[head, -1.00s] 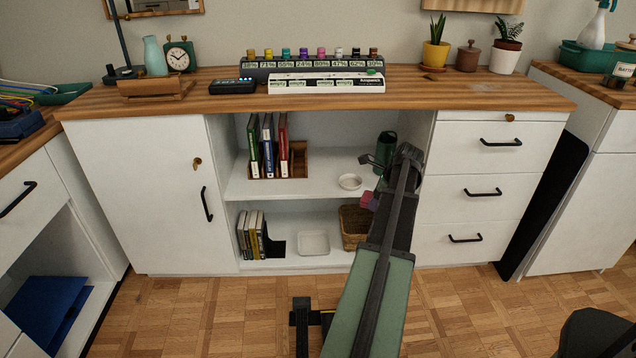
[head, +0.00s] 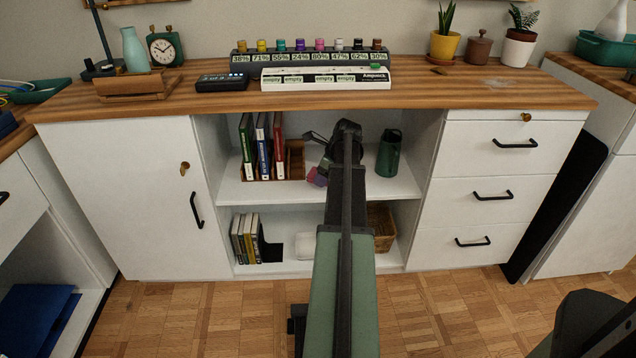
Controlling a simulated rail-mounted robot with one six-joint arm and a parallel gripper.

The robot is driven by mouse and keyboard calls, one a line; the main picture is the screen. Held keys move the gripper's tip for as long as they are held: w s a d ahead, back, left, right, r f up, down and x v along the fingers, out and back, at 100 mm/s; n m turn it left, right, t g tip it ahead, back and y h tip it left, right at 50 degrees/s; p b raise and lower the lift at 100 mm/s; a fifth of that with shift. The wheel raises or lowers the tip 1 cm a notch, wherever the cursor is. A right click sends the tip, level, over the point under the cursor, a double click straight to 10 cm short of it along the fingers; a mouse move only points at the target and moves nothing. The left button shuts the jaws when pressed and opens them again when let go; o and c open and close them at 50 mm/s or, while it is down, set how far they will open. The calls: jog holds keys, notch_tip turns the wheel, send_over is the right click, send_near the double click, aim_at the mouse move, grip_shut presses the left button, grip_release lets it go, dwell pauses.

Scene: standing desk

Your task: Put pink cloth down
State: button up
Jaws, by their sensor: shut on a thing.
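A small pink and purple cloth (head: 317,177) shows just left of my arm, in front of the upper shelf of the open cabinet. My gripper (head: 321,163) is shut on the cloth, and its jaws are partly hidden by my own wrist. I cannot tell whether the cloth touches the shelf. The upper shelf (head: 262,194) is white, with books on its left and a green bottle on its right.
Books (head: 262,147) and a wooden box (head: 296,160) stand left of the cloth. The green bottle (head: 389,155) stands right. Below are books (head: 246,238), a white tray (head: 304,246) and a wicker basket (head: 383,227). The wooden desktop (head: 425,91) overhangs the shelves.

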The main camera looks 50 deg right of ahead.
aim_at(318, 189)
jog(key=shift+w+a, duration=0.25)
jog(key=shift+w, duration=0.75)
notch_tip(318, 189, down, 4)
jog(key=b, duration=0.4)
jog(key=shift+r, duration=0.25)
jog(key=shift+f, duration=0.1)
jog(key=o, duration=0.4)
jog(key=shift+f, duration=0.1)
jog(key=o, duration=0.4)
jog(key=shift+o, duration=0.2)
